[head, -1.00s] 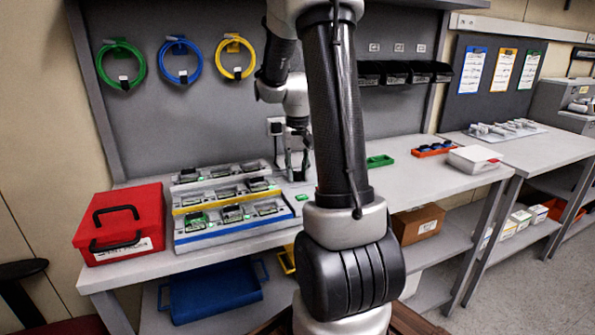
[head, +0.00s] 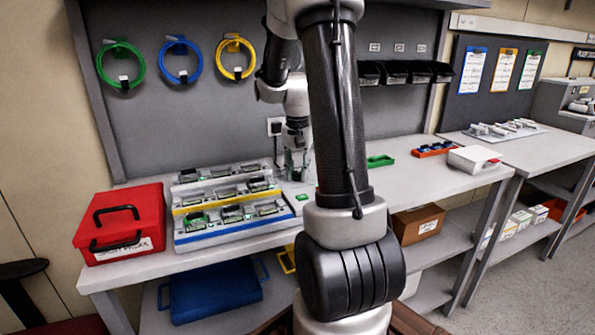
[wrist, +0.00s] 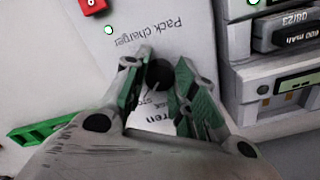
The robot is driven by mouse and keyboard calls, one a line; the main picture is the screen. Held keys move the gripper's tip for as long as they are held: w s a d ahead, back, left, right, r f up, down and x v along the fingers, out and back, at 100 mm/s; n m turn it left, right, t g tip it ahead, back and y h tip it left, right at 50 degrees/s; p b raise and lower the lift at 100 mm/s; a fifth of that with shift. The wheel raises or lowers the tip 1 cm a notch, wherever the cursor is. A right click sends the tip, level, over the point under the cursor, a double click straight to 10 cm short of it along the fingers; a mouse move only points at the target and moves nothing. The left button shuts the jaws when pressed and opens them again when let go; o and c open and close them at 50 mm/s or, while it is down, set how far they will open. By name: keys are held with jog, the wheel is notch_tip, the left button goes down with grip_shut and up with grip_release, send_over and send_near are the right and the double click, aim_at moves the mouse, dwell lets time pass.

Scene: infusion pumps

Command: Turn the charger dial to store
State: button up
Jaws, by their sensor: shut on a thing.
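The pack charger (wrist: 140,35) is a white panel that fills the middle of the wrist view, with "Pack charger" printed on it upside down from this side. Its dial (wrist: 158,74) is a round dark knob. My gripper (wrist: 160,80) has its green-padded fingers on both sides of the dial and is shut on it. Part of the word "STORE" shows beside the dial; the rest of the scale is hidden by the fingers. In the head view my gripper (head: 297,168) is low at the back of the bench, and the dial cannot be made out.
A red switch (wrist: 92,5) and a green light sit on the charger. The tiered pump rack (head: 228,237) stands left of my gripper, beside a red case (head: 120,223). A green tray (head: 380,161) lies to the right. The bench front there is clear.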

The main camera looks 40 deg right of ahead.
aim_at(297, 173)
jog(key=o, duration=1)
jog(key=shift+o, duration=0.2)
notch_tip(297, 173, up, 12)
